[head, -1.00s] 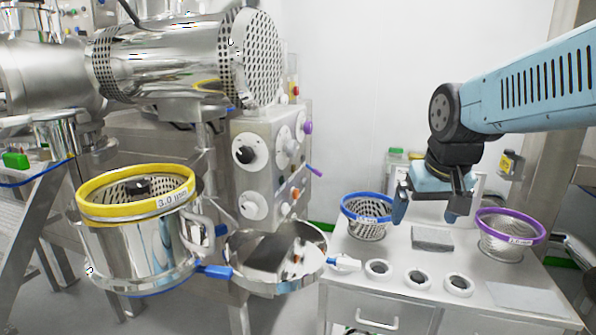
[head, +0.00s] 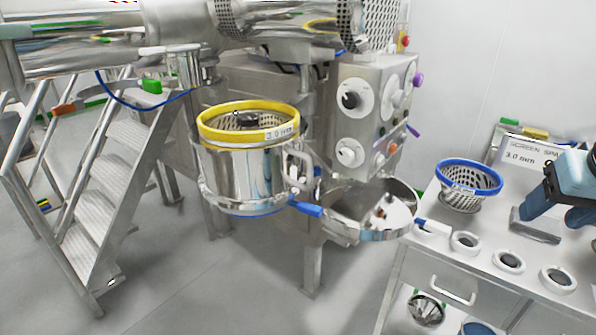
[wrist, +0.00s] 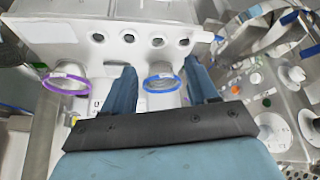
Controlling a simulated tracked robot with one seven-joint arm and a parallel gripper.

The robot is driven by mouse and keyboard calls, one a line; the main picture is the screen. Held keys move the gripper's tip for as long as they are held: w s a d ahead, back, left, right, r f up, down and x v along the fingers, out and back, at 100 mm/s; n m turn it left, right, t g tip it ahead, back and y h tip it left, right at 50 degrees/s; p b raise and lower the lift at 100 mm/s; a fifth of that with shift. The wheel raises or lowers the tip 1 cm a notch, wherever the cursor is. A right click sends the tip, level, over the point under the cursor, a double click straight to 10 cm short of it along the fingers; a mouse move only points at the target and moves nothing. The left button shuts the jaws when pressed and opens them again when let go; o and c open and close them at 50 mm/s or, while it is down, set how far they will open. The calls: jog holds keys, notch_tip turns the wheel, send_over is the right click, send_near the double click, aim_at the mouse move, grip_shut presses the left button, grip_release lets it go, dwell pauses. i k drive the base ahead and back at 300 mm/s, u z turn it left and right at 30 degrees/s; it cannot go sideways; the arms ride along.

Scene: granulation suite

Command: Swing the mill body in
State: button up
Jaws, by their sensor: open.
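The mill body (head: 240,175) is a polished steel cylinder with a yellow-rimmed screen marked 3.0 mm (head: 248,122) seated in its top. It stands upright, swung out in front of the machine, left of the control panel. A steel side handle (head: 303,165) and a blue-tipped lever (head: 306,208) show on its right side. A round shallow steel pan (head: 375,215) sits just right of it. My gripper (wrist: 158,65) is open and empty in the wrist view, fingers apart over the bench. In the head view it is partly cut off at the right edge, far from the mill body.
The bench (head: 440,255) at right carries a blue-rimmed screen (head: 468,180), several white rings (head: 508,262) and a grey block (head: 535,228). A purple-rimmed screen (wrist: 68,82) shows in the wrist view. Steel steps (head: 105,200) stand at left. The floor in front (head: 210,295) is clear.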

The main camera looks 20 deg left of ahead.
aim_at(248, 178)
jog(key=u, duration=1.3)
jog(key=k, duration=0.45)
jog(key=u, duration=0.15)
jog(key=i, duration=0.55)
jog(key=z, duration=0.6)
jog(key=k, duration=0.95)
jog(key=u, duration=0.15)
